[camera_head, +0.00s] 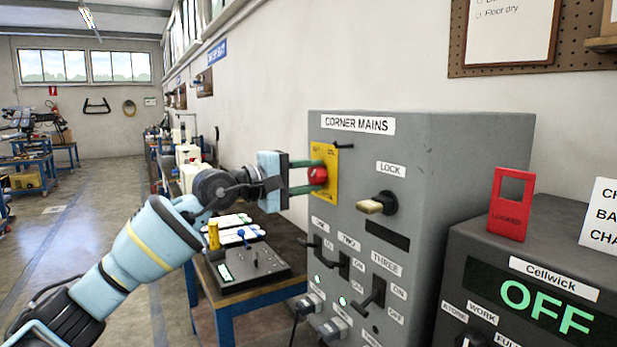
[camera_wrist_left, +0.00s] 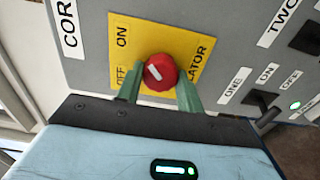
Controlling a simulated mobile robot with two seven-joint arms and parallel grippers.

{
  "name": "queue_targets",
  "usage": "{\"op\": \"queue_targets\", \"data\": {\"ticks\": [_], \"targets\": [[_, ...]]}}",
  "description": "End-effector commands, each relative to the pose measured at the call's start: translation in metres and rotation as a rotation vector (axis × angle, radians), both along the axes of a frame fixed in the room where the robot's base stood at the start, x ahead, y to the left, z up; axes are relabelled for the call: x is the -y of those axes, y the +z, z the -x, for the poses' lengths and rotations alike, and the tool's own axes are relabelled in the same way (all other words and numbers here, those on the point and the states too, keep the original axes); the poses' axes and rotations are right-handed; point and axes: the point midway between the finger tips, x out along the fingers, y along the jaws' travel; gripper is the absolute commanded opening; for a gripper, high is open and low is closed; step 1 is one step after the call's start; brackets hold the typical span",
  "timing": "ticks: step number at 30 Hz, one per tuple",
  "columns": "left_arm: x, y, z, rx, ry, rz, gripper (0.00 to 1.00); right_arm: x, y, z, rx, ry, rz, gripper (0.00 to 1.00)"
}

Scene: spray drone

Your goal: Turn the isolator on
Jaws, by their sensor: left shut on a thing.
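The isolator is a red round knob (camera_head: 318,175) on a yellow plate (camera_head: 331,158), at the upper left of the grey CORNER MAINS box (camera_head: 440,150). My left gripper (camera_head: 311,174) reaches it from the left, its green fingers shut on the knob. In the left wrist view the red knob (camera_wrist_left: 160,72) sits between the two fingers (camera_wrist_left: 158,89). Its white mark slants toward the upper left of that view, where the plate reads ON higher up and OFF lower down. I cannot tell which label it lines up with. My right gripper is not in view.
A brass key (camera_head: 376,206) sits under LOCK. Black switches (camera_head: 374,298) and lit green lamps are lower on the box. A Cellwick unit (camera_head: 540,265) showing OFF, with a red tag (camera_head: 511,205), stands at the right. A bench with a black device (camera_head: 250,264) is behind my arm.

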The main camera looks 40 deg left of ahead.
Motion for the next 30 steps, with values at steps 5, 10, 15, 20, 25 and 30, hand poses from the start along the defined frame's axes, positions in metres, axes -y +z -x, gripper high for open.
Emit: {"op": "queue_targets", "data": {"ticks": [5,10,15,20,25,30], "targets": [[0.0,0.0,0.0,0.001,0.0,-0.002,0.56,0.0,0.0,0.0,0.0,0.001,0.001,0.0],[0.0,0.0,0.0,0.0,0.0,-0.001,0.59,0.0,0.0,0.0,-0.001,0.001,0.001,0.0],[-0.001,-0.001,0.002,-0.001,0.001,-0.001,0.59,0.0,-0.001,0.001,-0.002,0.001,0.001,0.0],[-0.008,-0.003,0.015,-0.001,0.003,-0.003,0.59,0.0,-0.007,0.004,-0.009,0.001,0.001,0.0],[-0.018,-0.005,0.038,-0.003,0.004,-0.005,0.59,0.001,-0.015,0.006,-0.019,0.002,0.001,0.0],[-0.026,-0.005,0.058,-0.004,0.003,-0.004,0.59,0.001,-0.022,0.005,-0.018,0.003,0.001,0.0]]}}
